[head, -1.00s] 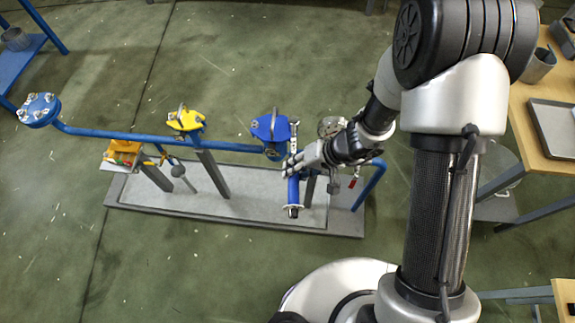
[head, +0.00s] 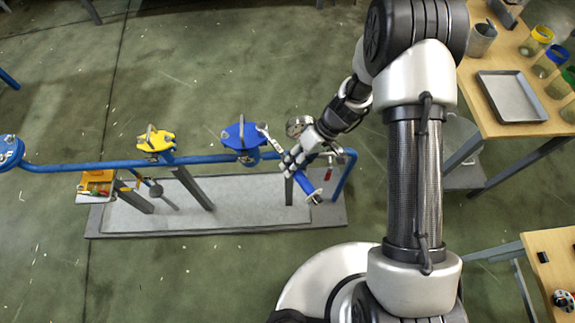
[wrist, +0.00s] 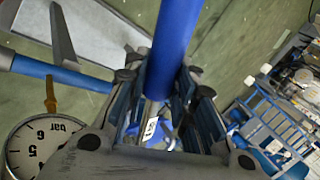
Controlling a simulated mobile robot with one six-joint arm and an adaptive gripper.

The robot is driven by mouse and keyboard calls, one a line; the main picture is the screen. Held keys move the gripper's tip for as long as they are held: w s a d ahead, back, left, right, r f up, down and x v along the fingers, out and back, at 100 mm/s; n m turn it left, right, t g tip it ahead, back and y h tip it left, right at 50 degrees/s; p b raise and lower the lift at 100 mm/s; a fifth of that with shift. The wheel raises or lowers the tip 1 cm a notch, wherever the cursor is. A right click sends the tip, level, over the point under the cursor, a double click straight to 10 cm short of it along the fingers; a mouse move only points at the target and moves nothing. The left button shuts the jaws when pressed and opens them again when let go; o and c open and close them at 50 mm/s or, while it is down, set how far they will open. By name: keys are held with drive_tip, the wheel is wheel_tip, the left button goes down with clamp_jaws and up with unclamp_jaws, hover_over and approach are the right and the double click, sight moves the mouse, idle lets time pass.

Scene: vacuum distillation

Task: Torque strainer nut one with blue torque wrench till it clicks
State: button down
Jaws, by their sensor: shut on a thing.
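My gripper (head: 294,160) is shut on the blue torque wrench (head: 306,184), around the handle near the steel shaft. The wrist view shows the blue handle (wrist: 174,42) between the two fingers (wrist: 163,105). The steel shaft runs up and left, and the wrench head (head: 262,127) is at the right edge of the blue strainer cover (head: 240,135). The nut under the head is hidden, so I cannot tell whether the head is seated on it. The handle end points down and right in the head view.
A yellow cover (head: 155,142) sits further left on the blue pipe (head: 95,164). A round pressure gauge (wrist: 38,148) is close beside my gripper. A wooden table (head: 500,60) with a metal tray (head: 512,96) stands at the right.

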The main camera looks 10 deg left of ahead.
drive_tip(key=w+d+n, duration=0.1)
drive_tip(key=w+d+n+g+h+b, duration=0.1)
drive_tip(key=w, duration=0.1)
drive_tip(key=w+d+n+b, duration=0.1)
drive_tip(key=n, duration=0.1)
drive_tip(key=shift+w+d+g+h, duration=0.2)
drive_tip(key=shift+w+g+h, duration=0.1)
drive_tip(key=shift+w+g, duration=0.1)
drive_tip(key=shift+s+a+m+t+y, duration=0.25)
drive_tip(key=shift+s+a+m, duration=0.2)
drive_tip(key=shift+s, duration=0.25)
drive_tip(key=shift+s+a+m+t+y, duration=0.25)
drive_tip(key=shift+s+a+m, duration=0.1)
drive_tip(key=shift+s+m, duration=0.25)
